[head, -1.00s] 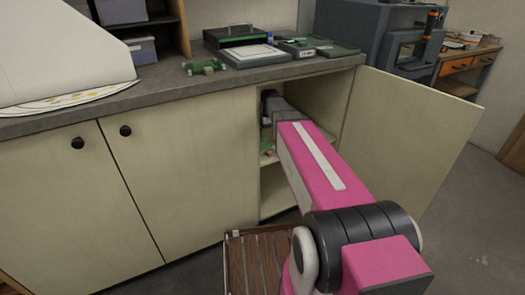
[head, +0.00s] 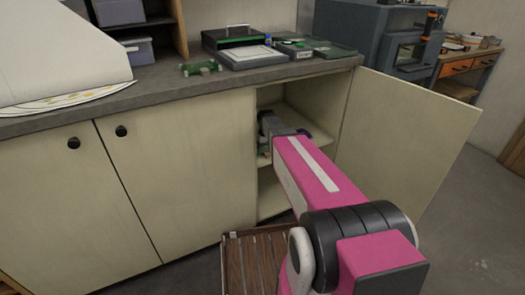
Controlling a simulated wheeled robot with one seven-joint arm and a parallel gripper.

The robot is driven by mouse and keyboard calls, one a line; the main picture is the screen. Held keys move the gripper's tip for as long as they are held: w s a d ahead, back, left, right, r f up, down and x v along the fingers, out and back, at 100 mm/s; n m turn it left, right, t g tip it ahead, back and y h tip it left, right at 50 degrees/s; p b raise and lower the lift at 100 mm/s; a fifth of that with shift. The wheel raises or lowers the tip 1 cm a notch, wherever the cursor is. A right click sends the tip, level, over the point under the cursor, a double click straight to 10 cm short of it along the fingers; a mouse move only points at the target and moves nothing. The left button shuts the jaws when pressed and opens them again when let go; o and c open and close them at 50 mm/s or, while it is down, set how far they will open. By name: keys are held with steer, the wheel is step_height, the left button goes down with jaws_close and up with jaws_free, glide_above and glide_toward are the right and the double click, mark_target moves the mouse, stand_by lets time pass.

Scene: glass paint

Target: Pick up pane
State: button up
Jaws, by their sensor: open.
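My pink arm reaches into the open cupboard under the counter. My gripper (head: 265,140) is at the level of the upper shelf (head: 322,141), near the left side of the opening. It is small and partly hidden by the cupboard's front and my own arm. It is open. I cannot make out a pane; small greenish patches show by the gripper, too small to name. A small dark bluish thing (head: 304,133) shows on the shelf just behind my arm.
The cupboard door (head: 410,145) stands open at the right; two closed doors are at the left. A green case (head: 236,36), a flat tray (head: 246,57) and a small green tool (head: 201,68) lie on the counter (head: 130,98). A slatted wooden crate (head: 250,265) stands on the floor.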

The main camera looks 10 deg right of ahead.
mark_target(266, 151)
steer(key=shift+f, duration=0.6)
steer(key=c, duration=0.7)
steer(key=shift+o, duration=0.2)
steer(key=shift+r, duration=0.1)
step_height(266, 151, up, 13)
steer(key=shift+d, duration=0.15)
